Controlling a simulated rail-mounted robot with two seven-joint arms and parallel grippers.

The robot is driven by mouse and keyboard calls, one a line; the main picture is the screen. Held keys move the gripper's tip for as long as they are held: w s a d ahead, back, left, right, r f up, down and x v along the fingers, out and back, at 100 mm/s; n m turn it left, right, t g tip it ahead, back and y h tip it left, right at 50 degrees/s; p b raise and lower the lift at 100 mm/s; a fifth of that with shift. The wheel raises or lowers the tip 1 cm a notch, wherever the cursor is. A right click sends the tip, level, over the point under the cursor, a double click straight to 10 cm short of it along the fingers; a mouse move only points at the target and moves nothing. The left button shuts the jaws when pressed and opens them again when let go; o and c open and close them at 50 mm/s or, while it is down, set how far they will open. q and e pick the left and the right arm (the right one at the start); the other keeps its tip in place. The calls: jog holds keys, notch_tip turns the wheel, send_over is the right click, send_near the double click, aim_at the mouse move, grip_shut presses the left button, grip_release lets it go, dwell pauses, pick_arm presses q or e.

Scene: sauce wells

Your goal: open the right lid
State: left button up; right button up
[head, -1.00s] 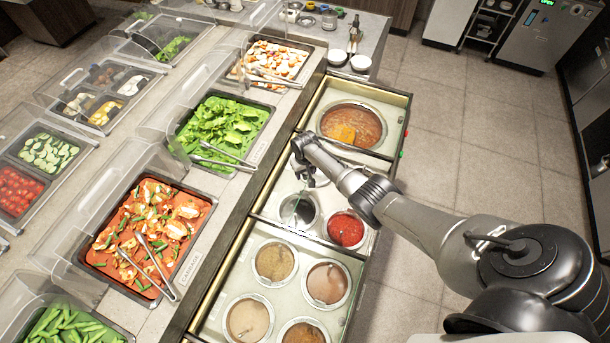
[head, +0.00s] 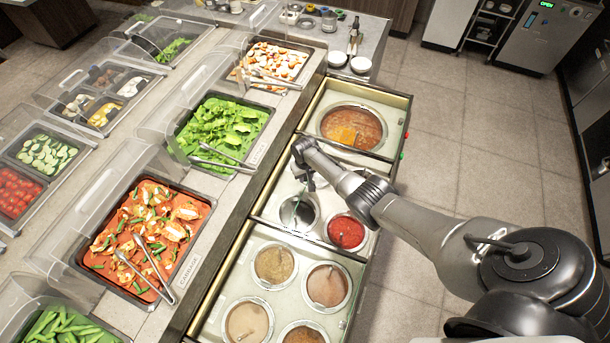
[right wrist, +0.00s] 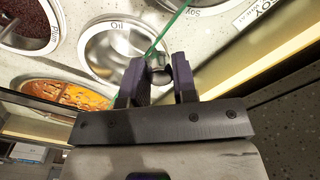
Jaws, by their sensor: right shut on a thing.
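My right gripper (head: 309,184) is over the middle section of the sauce counter, just above a dark sauce well (head: 299,213). In the right wrist view its two fingers (right wrist: 160,72) are shut on a small round metal knob (right wrist: 161,76). A thin green glass edge (right wrist: 172,32) runs up from the knob, which looks like a clear lid seen edge-on, tilted off the counter. How far it is raised is hard to tell in the head view. Behind the fingers is a silver-walled well (right wrist: 115,50). My left gripper is not in view.
A red sauce well (head: 346,232) is right of the dark one. A soup pot (head: 352,126) stands behind, and several sauce wells are in front. Food trays with tongs, such as the lettuce tray (head: 224,129), lie to the left. Open floor is to the right.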

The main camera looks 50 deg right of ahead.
grip_shut()
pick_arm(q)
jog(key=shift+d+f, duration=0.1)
